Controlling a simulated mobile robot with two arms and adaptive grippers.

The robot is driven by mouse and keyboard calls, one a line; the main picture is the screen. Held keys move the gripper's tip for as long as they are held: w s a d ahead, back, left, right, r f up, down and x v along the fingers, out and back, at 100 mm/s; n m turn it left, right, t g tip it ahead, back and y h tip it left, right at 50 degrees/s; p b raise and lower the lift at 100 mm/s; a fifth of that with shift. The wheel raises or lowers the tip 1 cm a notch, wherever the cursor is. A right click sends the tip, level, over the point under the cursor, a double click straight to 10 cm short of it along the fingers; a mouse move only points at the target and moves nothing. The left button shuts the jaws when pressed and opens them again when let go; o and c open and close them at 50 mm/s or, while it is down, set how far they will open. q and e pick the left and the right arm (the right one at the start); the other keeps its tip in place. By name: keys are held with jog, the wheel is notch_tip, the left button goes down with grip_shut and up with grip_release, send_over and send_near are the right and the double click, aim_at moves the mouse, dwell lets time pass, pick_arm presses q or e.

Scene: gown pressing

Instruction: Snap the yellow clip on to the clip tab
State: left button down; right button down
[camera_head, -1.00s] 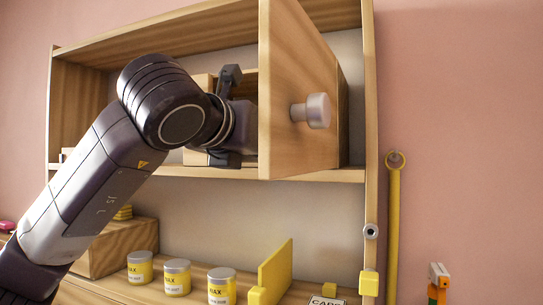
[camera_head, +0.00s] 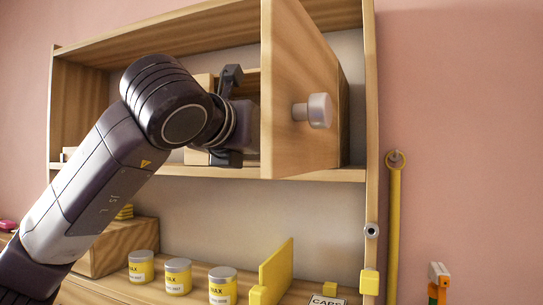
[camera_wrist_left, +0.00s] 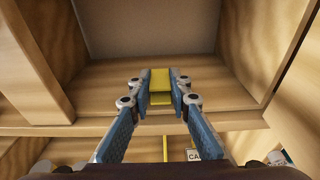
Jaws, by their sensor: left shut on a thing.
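My left arm reaches from the left into the upper compartment of the wooden wall cabinet, and its fingers are hidden behind the open door (camera_head: 292,100) in the head view. In the left wrist view my left gripper (camera_wrist_left: 160,88) is shut on a small yellow piece, which looks like the yellow clip (camera_wrist_left: 160,77). It is held between the fingertips, just in front of or above the shelf board; contact with the shelf cannot be told. A clip tab cannot be made out for sure. My right gripper is in neither view.
Below stand several wax tins (camera_head: 178,276), a yellow upright panel (camera_head: 275,275) and a wooden box (camera_head: 115,245). A yellow strap (camera_head: 394,230) hangs at right. A white-and-orange item (camera_head: 438,283) is at lower right.

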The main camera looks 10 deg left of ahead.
pick_arm(q)
jog(key=shift+r, duration=0.15)
jog(key=shift+r+p, duration=0.95)
jog(key=shift+r, duration=0.7)
jog(key=c, duration=2.5)
grip_release()
grip_shut()
jog(key=shift+a+f, duration=0.1)
